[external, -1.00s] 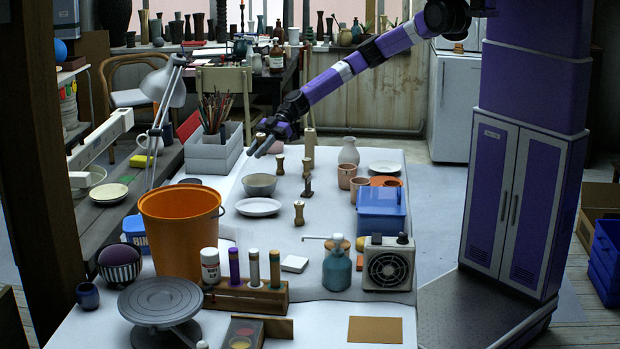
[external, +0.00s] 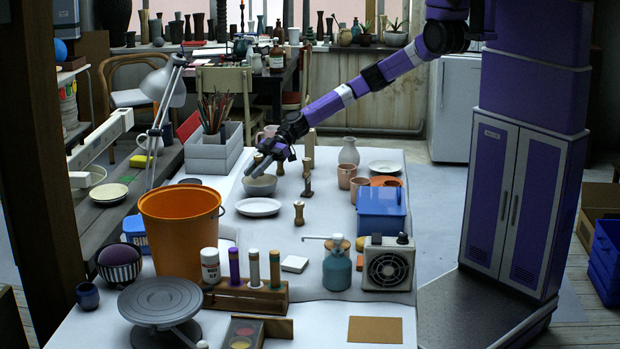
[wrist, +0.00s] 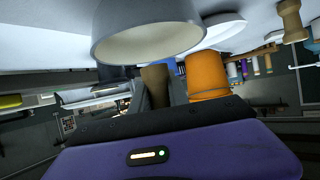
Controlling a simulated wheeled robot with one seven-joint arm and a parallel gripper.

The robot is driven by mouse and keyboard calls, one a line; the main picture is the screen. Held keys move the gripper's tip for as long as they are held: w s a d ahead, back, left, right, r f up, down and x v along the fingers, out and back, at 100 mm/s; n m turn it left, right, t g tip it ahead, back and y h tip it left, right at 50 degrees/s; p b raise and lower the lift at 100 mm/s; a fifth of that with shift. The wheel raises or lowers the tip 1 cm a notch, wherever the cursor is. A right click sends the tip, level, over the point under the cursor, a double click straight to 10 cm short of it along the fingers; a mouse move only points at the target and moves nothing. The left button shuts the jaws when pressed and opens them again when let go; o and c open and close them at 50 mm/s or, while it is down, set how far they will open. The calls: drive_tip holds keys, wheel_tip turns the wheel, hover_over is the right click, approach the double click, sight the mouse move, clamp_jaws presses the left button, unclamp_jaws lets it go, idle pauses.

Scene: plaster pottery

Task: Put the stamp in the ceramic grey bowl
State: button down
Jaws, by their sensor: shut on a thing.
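The ceramic grey bowl (external: 260,188) stands upright on the white table, behind a white plate. It looms large and upside down at the top of the wrist view (wrist: 105,30). My gripper (external: 256,164) is just above the bowl, its fingers near the rim. In the wrist view my gripper (wrist: 157,85) is shut on a brown wooden stamp (wrist: 155,76), which sits between the fingers. The stamp's top shows small in the external view (external: 258,157). Whether the stamp touches the bowl is hard to tell.
Several other wooden stamps, one at the front (external: 299,213), stand right of the bowl. The white plate (external: 258,207) lies in front of it. An orange bucket (external: 180,225) is front left, a grey crate (external: 212,150) back left, a blue box (external: 381,212) to the right.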

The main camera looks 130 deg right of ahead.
drive_tip(key=shift+f+b, duration=0.95)
drive_tip(key=shift+f, duration=0.4)
drive_tip(key=c, duration=1.2)
unclamp_jaws()
wheel_tip(320, 180, up, 7)
drive_tip(key=p, duration=0.6)
drive_tip(key=shift+p, duration=0.4)
